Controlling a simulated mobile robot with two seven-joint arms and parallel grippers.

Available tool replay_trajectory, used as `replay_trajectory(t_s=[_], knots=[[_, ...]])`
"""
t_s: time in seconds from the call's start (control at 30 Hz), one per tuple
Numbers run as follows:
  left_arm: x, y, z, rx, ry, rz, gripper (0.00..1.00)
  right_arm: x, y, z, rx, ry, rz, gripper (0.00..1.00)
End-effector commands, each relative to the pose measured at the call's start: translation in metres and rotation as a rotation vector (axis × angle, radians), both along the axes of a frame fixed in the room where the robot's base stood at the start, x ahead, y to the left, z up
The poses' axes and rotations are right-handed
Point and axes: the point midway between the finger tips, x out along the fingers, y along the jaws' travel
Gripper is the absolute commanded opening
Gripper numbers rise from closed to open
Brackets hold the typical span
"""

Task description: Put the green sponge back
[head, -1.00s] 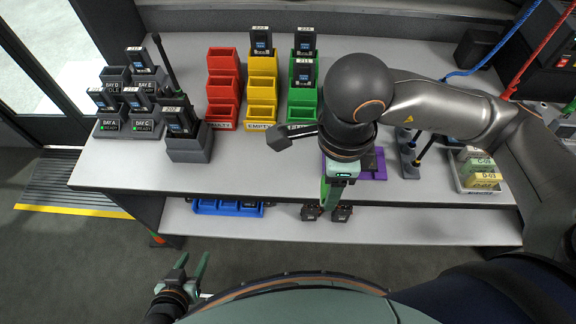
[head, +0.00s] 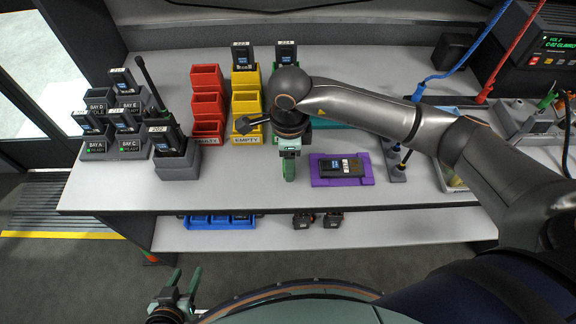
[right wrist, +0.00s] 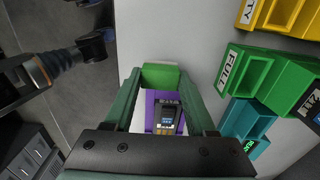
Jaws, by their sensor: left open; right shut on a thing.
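The green sponge (right wrist: 160,76) is a small green block between the fingertips of my right gripper (right wrist: 161,84) in the right wrist view. The fingers are shut on it. In the head view my right gripper (head: 289,168) points down over the front of the bench, left of the purple mat, and the arm hides part of the bins behind it. I cannot tell sponge from green fingers there. My left gripper (head: 182,282) is open and empty, low in front of the bench.
The purple mat (head: 320,182) bears a dark handheld device (head: 342,167). Red bins (head: 207,104), yellow bins (head: 246,103) and a teal bin (right wrist: 245,120) stand behind. Docked radios (head: 120,122) are at left, a tray (head: 444,180) at right. The bench front (head: 240,195) is clear.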

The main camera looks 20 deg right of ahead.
Motion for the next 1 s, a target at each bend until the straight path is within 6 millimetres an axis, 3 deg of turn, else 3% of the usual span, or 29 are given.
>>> replay_trajectory(t_s=[0.17,0.33,0.73,0.77,1.0], knots=[[0.0,0.0,0.0,0.0,0.0,0.0,0.5,0.006,0.001,-0.011,0.0,0.002,0.0,0.11],[0.0,0.0,0.001,0.0,0.0,0.0,0.5,0.005,0.001,-0.036,0.0,0.003,-0.001,0.11],[0.0,0.0,-0.005,-0.001,0.0,0.001,0.5,0.006,0.001,-0.043,0.002,-0.001,0.0,0.11],[0.0,0.0,-0.004,-0.001,0.0,0.001,0.5,0.006,0.001,-0.042,0.002,-0.001,0.0,0.57],[0.0,0.0,-0.003,-0.001,0.0,0.001,0.5,0.006,0.001,-0.041,0.001,0.0,-0.001,0.84]])
